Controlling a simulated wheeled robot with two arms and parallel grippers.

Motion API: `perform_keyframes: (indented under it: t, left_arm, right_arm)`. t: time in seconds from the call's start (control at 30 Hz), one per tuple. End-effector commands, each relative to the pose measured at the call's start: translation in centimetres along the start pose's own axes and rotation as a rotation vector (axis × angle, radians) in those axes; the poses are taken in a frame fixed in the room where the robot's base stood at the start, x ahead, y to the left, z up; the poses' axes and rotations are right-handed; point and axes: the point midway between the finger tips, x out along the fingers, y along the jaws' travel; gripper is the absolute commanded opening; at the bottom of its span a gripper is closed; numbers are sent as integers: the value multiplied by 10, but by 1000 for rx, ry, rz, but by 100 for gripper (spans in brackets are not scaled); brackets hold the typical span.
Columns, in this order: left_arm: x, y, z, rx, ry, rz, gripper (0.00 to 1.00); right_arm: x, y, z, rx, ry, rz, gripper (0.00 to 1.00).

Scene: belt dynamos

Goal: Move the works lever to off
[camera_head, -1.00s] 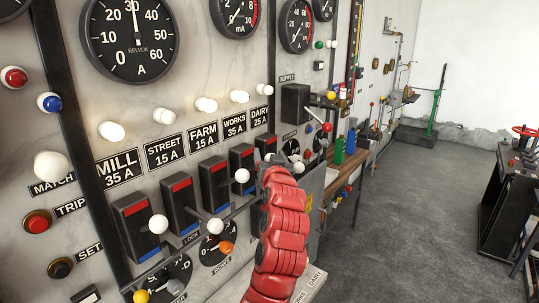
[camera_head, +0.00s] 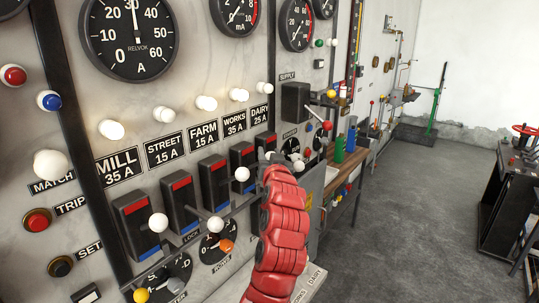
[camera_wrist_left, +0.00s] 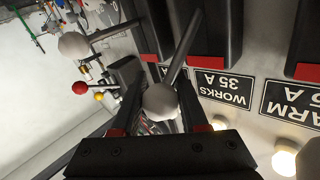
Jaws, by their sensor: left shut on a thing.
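The breaker panel carries a row of black switch boxes with red and blue bands and white-knobbed levers. The plate marked WORKS 35 A (camera_head: 235,121) sits above its box (camera_head: 242,156); the plate also shows upside down in the left wrist view (camera_wrist_left: 225,88). My left gripper (camera_head: 268,160) is at the right part of the row and hides the lever there in the head view. In the left wrist view its jaws are shut on a white knob (camera_wrist_left: 160,100), whose grey shaft runs to the works box. My right gripper is not in view.
Neighbouring white knobs stick out close by, such as the farm one (camera_head: 242,174) and the street one (camera_head: 215,226). Another knob (camera_wrist_left: 73,45) shows beside my jaws in the wrist view. A red-knobbed supply lever (camera_head: 327,126) stands to the right. Open floor lies beyond.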

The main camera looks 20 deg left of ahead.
Motion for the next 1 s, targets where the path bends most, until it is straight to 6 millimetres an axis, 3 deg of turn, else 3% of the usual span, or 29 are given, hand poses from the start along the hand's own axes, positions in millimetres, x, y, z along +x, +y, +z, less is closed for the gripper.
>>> perform_keyframes:
  t: [0.77, 1.0]
  left_arm:
    - [0, 0, 1, 1, 1, 0, 0]
    - [-3, 5, 10, 40, 37, -6, 0]
  right_arm:
    - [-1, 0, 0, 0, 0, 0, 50]
    - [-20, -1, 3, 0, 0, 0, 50]
